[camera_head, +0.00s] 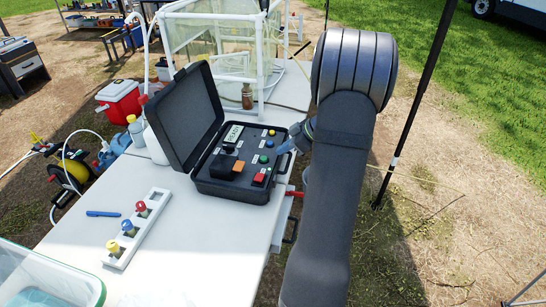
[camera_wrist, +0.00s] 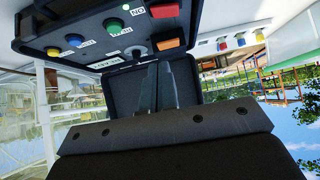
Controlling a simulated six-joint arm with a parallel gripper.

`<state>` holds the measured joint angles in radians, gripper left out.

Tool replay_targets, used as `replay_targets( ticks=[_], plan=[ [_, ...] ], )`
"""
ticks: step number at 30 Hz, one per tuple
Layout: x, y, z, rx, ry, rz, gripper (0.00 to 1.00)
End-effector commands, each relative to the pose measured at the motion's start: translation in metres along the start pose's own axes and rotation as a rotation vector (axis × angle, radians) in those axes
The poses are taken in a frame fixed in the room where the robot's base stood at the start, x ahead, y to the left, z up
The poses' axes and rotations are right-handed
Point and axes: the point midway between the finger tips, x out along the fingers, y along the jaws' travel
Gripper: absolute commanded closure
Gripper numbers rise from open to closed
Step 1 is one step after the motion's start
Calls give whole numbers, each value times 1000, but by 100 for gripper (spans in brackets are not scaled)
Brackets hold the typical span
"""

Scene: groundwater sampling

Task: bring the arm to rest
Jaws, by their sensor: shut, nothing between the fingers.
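My arm (camera_head: 330,190) rises large across the right of the head view, over the right edge of the white table (camera_head: 182,235). My gripper (camera_head: 285,148) pokes out left of the arm beside the right side of the open black controller case (camera_head: 213,182); the arm hides most of it. In the wrist view my gripper (camera_wrist: 160,88) is shut, with its fingers together and nothing between them. The case, with its coloured buttons, a display and a raised lid, shows upside down there (camera_wrist: 92,12). I cannot tell the exact gap between fingertips and case.
A white rack (camera_head: 150,228) with red-, blue- and yellow-capped vials and a blue pen (camera_head: 103,214) lie left of the case. A clear bin (camera_head: 45,280) is front left. A white pipe frame (camera_head: 262,60) and brown bottle (camera_head: 247,97) stand behind. A black pole (camera_head: 413,100) stands right.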

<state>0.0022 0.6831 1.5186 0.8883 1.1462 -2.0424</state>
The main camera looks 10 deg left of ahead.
Motion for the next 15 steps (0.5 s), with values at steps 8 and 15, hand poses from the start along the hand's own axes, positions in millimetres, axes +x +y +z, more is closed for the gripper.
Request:
replay_targets(
  ticks=[8,15],
  plan=[
    [-14,2,0,0,-1,0,100],
    [-14,2,0,0,-1,0,100]
  ],
)
